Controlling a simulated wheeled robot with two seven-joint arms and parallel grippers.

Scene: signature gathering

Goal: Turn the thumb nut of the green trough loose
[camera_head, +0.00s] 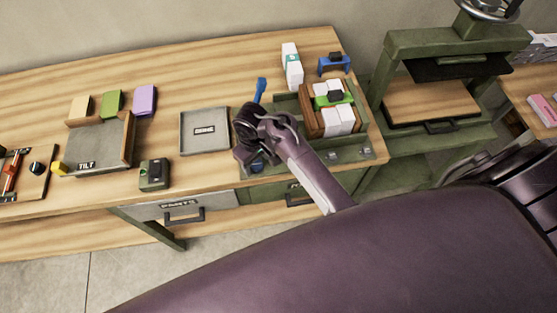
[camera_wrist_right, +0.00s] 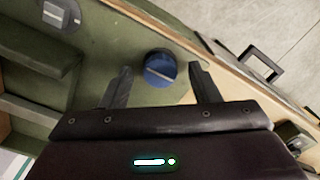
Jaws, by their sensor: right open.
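The green trough (camera_head: 348,154) sits at the right end of the wooden bench, with a wooden block and white paper stacks in it. A round blue knob, which looks like the thumb nut (camera_wrist_right: 159,69), stands on the green surface in the right wrist view. In the head view it is partly hidden below my right gripper (camera_head: 246,150). My right gripper also shows in the right wrist view (camera_wrist_right: 160,85), open, with one finger on each side of the blue knob and visible gaps to it. My left gripper is not in view.
A grey knob (camera_wrist_right: 62,13) sits further along the green surface. A grey tray (camera_head: 205,148) and a small green box (camera_head: 154,174) lie left of the trough. A blue tool (camera_head: 260,89) lies behind my gripper. A green press (camera_head: 440,100) stands at the right.

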